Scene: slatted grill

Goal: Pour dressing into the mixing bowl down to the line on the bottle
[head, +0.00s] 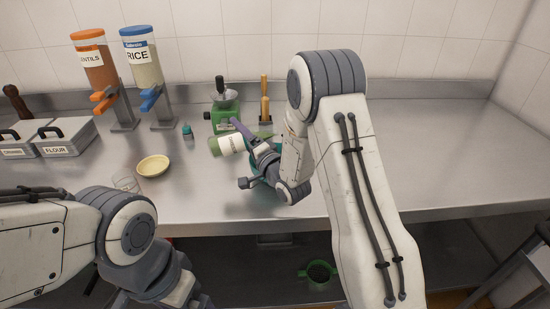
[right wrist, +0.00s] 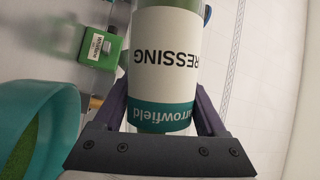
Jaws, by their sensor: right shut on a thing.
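My right gripper (head: 256,148) is shut on the dressing bottle (head: 229,145), a green bottle with a white label. In the head view the bottle is tipped well over, near level, above the counter. In the right wrist view the bottle (right wrist: 168,60) shows a "DRESSING" label with a teal band between my fingers. The teal mixing bowl (right wrist: 66,98) is at the left of that view, with green inside. In the head view it is mostly hidden behind my right gripper. No line on the bottle can be made out. My left arm is at lower left, its fingertips out of view.
A yellow bowl (head: 153,166), a clear glass (head: 127,184) and a small teal bottle (head: 187,132) are left. The counter's right side (head: 440,150) is clear.

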